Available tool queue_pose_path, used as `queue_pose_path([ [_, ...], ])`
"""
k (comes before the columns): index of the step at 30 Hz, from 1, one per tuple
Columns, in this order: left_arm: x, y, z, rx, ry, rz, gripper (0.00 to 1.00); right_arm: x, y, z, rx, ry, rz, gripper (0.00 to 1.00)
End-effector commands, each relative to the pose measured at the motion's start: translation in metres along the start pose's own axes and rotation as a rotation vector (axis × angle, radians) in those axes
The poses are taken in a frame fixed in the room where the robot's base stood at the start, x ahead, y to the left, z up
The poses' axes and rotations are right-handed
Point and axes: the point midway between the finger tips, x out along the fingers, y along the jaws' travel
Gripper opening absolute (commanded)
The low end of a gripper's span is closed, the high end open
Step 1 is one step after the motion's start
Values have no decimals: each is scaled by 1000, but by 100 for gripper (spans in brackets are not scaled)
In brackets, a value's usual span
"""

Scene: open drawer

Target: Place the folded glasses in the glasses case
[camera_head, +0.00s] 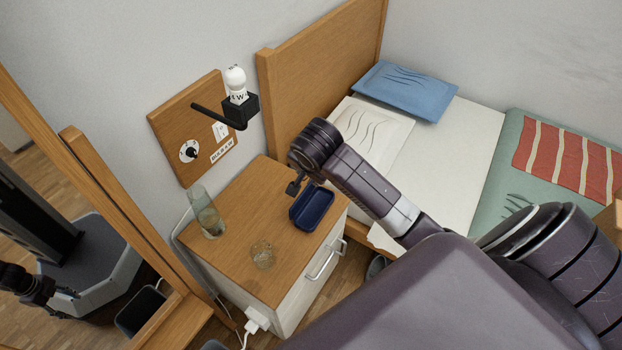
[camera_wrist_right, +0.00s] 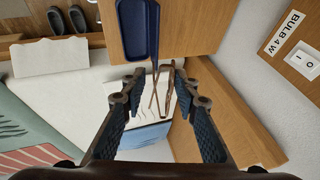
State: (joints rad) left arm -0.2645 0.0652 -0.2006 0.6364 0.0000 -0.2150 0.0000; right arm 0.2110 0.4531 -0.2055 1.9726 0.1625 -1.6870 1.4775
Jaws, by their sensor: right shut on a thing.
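The dark blue glasses case (camera_head: 313,206) lies open on the wooden nightstand top (camera_head: 245,200), near its bed-side edge. It also shows at the top of the right wrist view (camera_wrist_right: 138,30). My right gripper (camera_head: 297,186) is just above the nightstand beside the case, on its wall side; my arm covers part of it in the head view. In the right wrist view my right gripper (camera_wrist_right: 158,84) is shut on the thin brown folded glasses (camera_wrist_right: 166,84), which stick out between the fingertips close to the case. The glasses are hard to make out in the head view. My left gripper is not in view.
A glass carafe (camera_head: 206,212) and a drinking glass (camera_head: 262,255) stand on the nightstand left of the case. A wall lamp (camera_head: 238,100) juts out above. The bed headboard (camera_head: 320,65) rises behind my right arm. Slippers (camera_wrist_right: 67,20) lie on the floor.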

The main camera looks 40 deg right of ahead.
Motion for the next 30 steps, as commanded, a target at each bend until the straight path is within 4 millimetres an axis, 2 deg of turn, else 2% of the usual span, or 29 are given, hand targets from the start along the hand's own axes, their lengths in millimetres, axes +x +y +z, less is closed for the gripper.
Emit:
queue_pose_path([
  [2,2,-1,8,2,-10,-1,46,16,8,7,-2,-1,7,10],
  [9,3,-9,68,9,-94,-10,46,72,30,30,-4,-1,8,10],
  [11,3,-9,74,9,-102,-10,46,86,34,36,-5,-1,6,10],
  [15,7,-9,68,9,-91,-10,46,113,43,48,-4,-1,4,10],
  [22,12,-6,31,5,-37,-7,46,133,49,56,-4,-1,1,10],
  [26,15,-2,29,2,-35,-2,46,150,56,63,-4,-1,4,10],
  [30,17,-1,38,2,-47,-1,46,165,62,69,-4,-1,2,10],
])
